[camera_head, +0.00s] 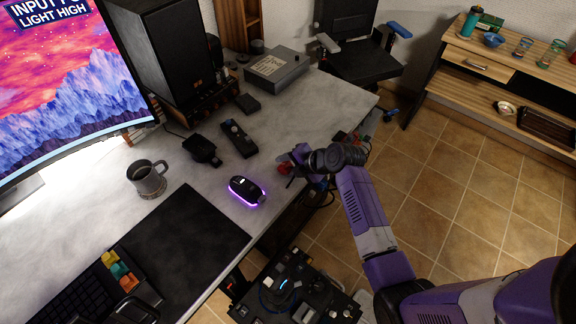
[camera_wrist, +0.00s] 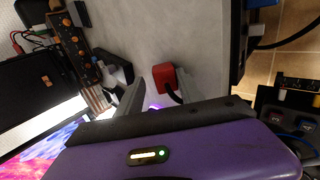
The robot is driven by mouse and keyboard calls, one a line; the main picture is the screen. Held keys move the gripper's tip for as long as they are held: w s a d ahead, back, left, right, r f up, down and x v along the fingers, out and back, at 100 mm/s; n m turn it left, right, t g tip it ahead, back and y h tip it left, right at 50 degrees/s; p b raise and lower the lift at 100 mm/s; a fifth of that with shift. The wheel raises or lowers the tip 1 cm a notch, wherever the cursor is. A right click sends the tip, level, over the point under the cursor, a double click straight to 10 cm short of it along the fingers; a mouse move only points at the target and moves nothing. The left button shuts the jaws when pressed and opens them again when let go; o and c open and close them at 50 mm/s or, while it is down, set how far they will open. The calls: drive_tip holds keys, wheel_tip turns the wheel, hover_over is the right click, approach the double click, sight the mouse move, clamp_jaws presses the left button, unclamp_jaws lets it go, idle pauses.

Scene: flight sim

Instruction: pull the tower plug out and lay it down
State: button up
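A red plug (camera_wrist: 164,76) with a black cable shows in the wrist view, against the pale desk top, just beyond my fingertips. It appears in the head view as a small red shape (camera_head: 284,168) near the desk's front edge. My gripper (camera_head: 296,160) is over that edge. In the wrist view the gripper's two grey fingers (camera_wrist: 157,80) stand apart. The plug is near the right finger, with a gap to the left one. No socket shows around the plug; whether it touches the desk I cannot tell.
A glowing mouse (camera_head: 246,190), a black remote-like device (camera_head: 238,138) and a grey mug (camera_head: 147,178) stand on the desk (camera_head: 200,205). A grey box (camera_head: 275,68) is farther back. A black control panel (camera_head: 292,290) is below the front edge. Right desk top is largely clear.

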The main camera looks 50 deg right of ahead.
drive_tip(key=shift+s+f, duration=0.2)
drive_tip(key=shift+f, duration=0.05)
drive_tip(key=shift+s+r, duration=0.1)
drive_tip(key=shift+s+r, duration=0.2)
drive_tip(key=shift+s, duration=0.05)
drive_tip(key=v, duration=0.7)
drive_tip(key=shift+w+r+b, duration=0.2)
drive_tip(key=shift+w+b, duration=0.05)
drive_tip(key=shift+b, duration=0.1)
